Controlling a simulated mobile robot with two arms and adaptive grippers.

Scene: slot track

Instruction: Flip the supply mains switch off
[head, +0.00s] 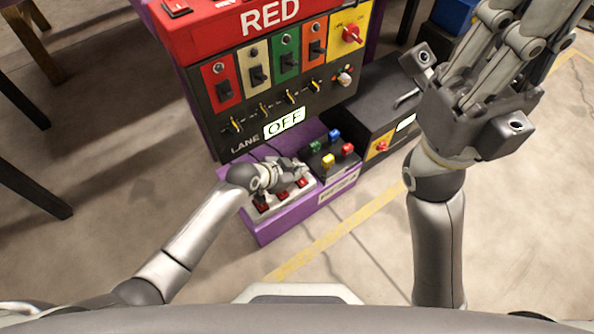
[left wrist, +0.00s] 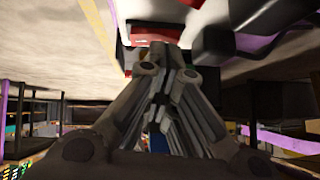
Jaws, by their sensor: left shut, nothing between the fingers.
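My left gripper (head: 294,168) is shut and empty. It is over a pale strip (head: 262,215) with red rocker switches (head: 283,196) on a purple ledge, hiding its rear part. In the left wrist view the closed fingertips (left wrist: 158,55) are close to a red part (left wrist: 155,37); I cannot tell whether they touch. A red rotary switch (head: 351,34) is on a yellow plate at the panel's upper right. Another red knob (head: 382,147) is on the dark box at right. No legible label tells which is the supply mains. My right gripper (head: 520,25) is raised at upper right, fingertips cut off.
The panel (head: 228,130) carries toggle switches and a lane sign (head: 284,123) reading OFF. A dark controller box (head: 327,165) with coloured knobs stands close right of my left gripper. Table legs (head: 30,180) are at the left. The floor in front is clear.

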